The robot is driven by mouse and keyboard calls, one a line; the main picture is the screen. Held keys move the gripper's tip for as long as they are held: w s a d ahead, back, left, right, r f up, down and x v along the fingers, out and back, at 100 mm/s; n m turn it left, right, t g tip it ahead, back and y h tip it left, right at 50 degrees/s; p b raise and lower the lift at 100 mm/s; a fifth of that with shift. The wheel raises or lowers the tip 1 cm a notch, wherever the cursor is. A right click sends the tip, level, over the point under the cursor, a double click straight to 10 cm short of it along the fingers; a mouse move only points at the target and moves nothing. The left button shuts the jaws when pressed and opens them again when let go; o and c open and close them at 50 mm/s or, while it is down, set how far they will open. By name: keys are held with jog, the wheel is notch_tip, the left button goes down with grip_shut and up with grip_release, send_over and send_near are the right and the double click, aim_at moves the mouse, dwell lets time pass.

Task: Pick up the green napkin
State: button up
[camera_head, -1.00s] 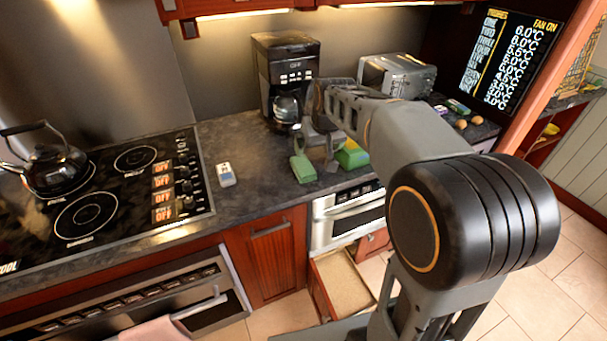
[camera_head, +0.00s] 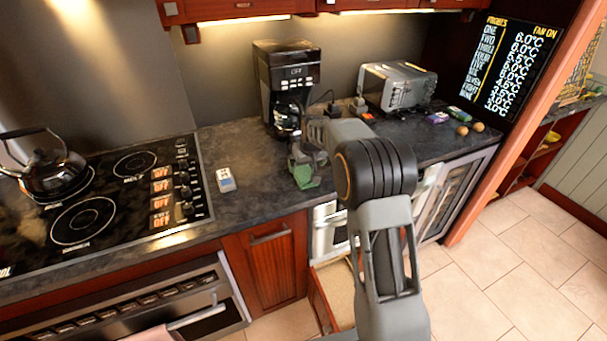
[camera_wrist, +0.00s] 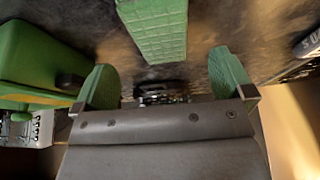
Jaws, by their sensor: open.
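The green napkin looks like a flat green block with a grid texture (camera_wrist: 152,28), lying on the dark counter at the top of the wrist view. In the head view a green patch (camera_head: 305,178) shows at the counter's front edge, where napkin and fingers are hard to tell apart. My gripper (camera_wrist: 165,65) is open, its two green-padded fingers spread wide. In the wrist view the napkin lies beyond the fingertips, roughly in line with the gap. Nothing is held. In the head view my gripper (camera_head: 306,162) is low over the counter, partly hidden by my arm.
A larger green object with a yellowish underside (camera_wrist: 38,60) lies left in the wrist view. The coffee maker (camera_head: 286,85) stands behind my gripper. A white device (camera_head: 226,180) and the cooktop (camera_head: 105,195) are left, the toaster (camera_head: 397,87) right. A drawer (camera_head: 335,290) stands open below.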

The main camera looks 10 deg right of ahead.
aim_at(304, 171)
jog(key=shift+p+x, duration=0.8)
jog(key=shift+x, duration=1.95)
jog(key=shift+s, duration=0.1)
jog(key=shift+c, duration=0.2)
jog(key=c, duration=1)
jog(key=shift+o, duration=0.2)
jog(key=shift+r, duration=0.15)
jog(key=shift+r, duration=0.6)
jog(key=s+d+r, duration=0.1)
jog(key=r, duration=0.1)
jog(key=s+r+b, duration=0.1)
jog(key=s+r, duration=0.1)
jog(key=r, duration=0.1)
jog(key=s+d+r+b, duration=0.1)
jog(key=r, duration=0.1)
jog(key=shift+s+d+r, duration=0.2)
jog(key=shift+d+r, duration=0.15)
jog(key=s+d+r+b, duration=0.2)
jog(key=s+d+r, duration=0.2)
jog(key=s, duration=0.3)
jog(key=shift+s+d, duration=0.25)
jog(key=shift+s, duration=0.05)
